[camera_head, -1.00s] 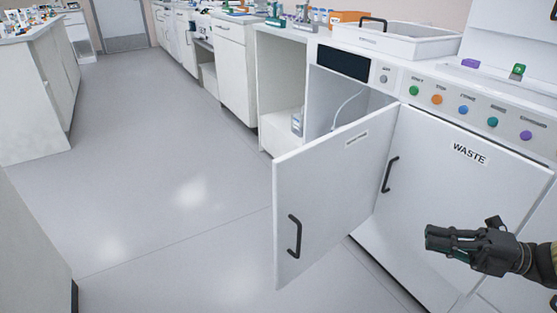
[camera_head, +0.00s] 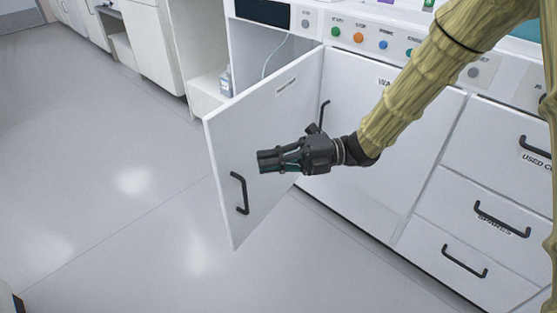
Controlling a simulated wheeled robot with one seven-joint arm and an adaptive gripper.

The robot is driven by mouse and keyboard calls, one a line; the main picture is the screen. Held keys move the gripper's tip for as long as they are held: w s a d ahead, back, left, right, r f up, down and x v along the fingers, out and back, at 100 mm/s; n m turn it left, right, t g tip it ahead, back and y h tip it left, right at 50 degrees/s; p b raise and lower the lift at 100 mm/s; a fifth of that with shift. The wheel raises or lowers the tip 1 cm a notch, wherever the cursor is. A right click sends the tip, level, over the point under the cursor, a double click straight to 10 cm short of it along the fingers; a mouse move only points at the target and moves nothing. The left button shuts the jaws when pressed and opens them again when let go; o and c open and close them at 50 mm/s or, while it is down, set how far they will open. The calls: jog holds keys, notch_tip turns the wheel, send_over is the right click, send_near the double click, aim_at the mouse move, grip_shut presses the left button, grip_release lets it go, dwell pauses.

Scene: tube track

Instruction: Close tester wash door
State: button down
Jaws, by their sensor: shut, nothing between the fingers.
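The wash door (camera_head: 240,140) is a white cabinet door standing wide open, swung out from the machine on its right side. It has a black bar handle (camera_head: 239,193) near its free edge and a small label near its top. The open compartment (camera_head: 268,50) behind it shows a thin pale tube. My gripper (camera_head: 260,161) is black and shut, with nothing in it. In the picture it overlaps the lower right part of the door's face; I cannot tell whether it touches. The arm reaches in from the upper right.
The closed waste door (camera_head: 370,150) is right of the wash door, its label partly hidden by my arm. Drawers (camera_head: 480,215) with black handles stand further right. Colored buttons (camera_head: 359,37) line the panel above. The floor (camera_head: 110,160) to the left is clear.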

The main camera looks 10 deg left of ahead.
jog(key=b, duration=0.2)
send_over(242, 180)
jog(key=d, duration=0.1)
jog(key=shift+a, duration=0.5)
